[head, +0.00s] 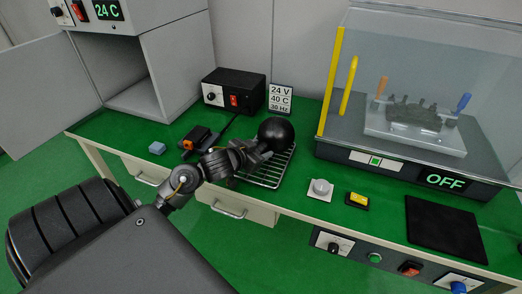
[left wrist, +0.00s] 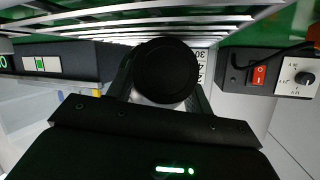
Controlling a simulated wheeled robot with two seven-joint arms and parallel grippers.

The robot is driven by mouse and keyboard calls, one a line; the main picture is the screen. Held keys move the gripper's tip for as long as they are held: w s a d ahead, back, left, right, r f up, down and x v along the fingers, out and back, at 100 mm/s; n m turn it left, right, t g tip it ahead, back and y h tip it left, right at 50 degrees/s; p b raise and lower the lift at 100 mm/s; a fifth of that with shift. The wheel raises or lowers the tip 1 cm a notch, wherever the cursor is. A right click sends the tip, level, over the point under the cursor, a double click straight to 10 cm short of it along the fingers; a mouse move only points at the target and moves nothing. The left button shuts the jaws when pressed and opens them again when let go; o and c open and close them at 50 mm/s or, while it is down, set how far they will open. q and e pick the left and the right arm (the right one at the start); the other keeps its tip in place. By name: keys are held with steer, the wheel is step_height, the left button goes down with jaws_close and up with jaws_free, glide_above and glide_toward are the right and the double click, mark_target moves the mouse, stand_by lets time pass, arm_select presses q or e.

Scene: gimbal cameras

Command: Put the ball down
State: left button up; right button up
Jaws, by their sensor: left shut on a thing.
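A black ball (head: 276,133) is in the jaws of my left gripper (head: 259,148), over the wire rack (head: 270,176) on the green bench. In the left wrist view the ball (left wrist: 166,70) is a dark round shape in front of the gripper body, with the rack's bars (left wrist: 130,20) close to it. I cannot tell whether the ball touches the rack. The gripper hides part of the rack. My right gripper is not in view.
Behind stand a black power box (head: 233,91) and a sign (head: 280,98). A glass-covered machine marked OFF (head: 400,165) is at the right. A white knob (head: 320,188), a yellow-topped block (head: 357,200), a black mat (head: 444,228) and a blue block (head: 157,148) lie on the bench (head: 310,221).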

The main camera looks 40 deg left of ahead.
arm_select(q)
steer(key=o, duration=1.3)
steer(key=shift+f, duration=0.15)
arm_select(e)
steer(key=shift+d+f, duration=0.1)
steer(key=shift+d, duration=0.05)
arm_select(q)
steer(key=shift+s+r, duration=0.2)
steer(key=p+v, duration=0.2)
steer(key=v, duration=0.6)
steer(key=shift+s+r, duration=0.15)
steer(key=shift+r, duration=0.05)
steer(key=p+v, duration=0.1)
steer(key=v, duration=0.2)
steer(key=shift+s+d, duration=0.1)
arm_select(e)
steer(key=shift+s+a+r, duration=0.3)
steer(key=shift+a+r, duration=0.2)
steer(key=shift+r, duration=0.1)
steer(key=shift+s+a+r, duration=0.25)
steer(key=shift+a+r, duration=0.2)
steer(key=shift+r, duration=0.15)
